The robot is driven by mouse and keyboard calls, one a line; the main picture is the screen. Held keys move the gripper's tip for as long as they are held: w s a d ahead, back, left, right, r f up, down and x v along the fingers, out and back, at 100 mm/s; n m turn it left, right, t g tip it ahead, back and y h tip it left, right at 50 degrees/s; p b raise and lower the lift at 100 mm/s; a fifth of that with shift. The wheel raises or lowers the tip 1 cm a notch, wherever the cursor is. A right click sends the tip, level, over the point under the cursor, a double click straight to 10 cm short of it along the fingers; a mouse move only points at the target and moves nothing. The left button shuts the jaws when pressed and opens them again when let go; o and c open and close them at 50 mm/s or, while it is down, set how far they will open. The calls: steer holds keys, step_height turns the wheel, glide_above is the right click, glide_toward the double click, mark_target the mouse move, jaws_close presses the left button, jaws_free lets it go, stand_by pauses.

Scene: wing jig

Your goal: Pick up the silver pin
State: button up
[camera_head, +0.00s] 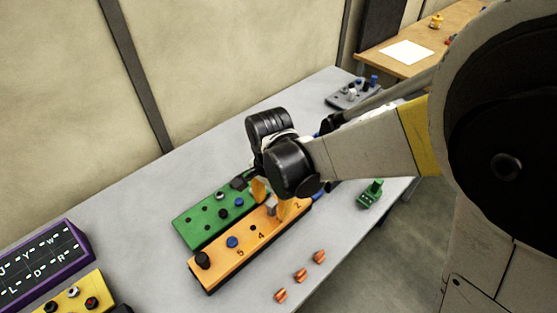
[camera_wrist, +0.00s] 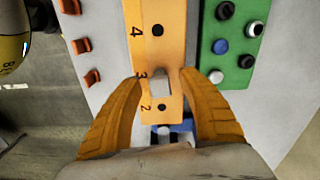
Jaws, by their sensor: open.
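The silver pin (camera_wrist: 160,81) stands in the orange numbered block (camera_wrist: 157,12), beside the number 3. In the head view the pin (camera_head: 271,208) shows as a small grey shape on the orange block (camera_head: 217,270), partly shaded by my wrist. My gripper (camera_wrist: 163,84) is open, with one orange finger on each side of the pin. Gaps show between the fingers and the pin in the wrist view. In the head view my gripper (camera_head: 274,200) points down over the block. How far the fingertips are above the block is hard to tell.
A green block (camera_head: 185,229) with several pins lies alongside the orange block. Several orange clips (camera_head: 300,274) lie at the table's front. A small green fixture (camera_head: 370,194) and a grey block (camera_head: 345,98) stand right. A purple lettered panel (camera_head: 78,238) is left.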

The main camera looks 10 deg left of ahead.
mark_target(275, 205)
steer(key=shift+f, duration=0.45)
steer(key=shift+r, duration=0.1)
jaws_close()
steer(key=shift+r+p, duration=0.3)
steer(key=shift+r, duration=0.3)
steer(key=r, duration=0.1)
steer(key=r+p, duration=0.1)
steer(key=r, duration=0.1)
steer(key=shift+s+d+r+p, duration=0.3)
steer(key=shift+s+d+r, duration=0.05)
steer(key=shift+d+r, duration=0.05)
steer(key=s+d+r+p, duration=0.3)
steer(key=s+d+r, duration=0.3)
steer(key=s+d, duration=0.1)
steer(key=shift+d, duration=0.5)
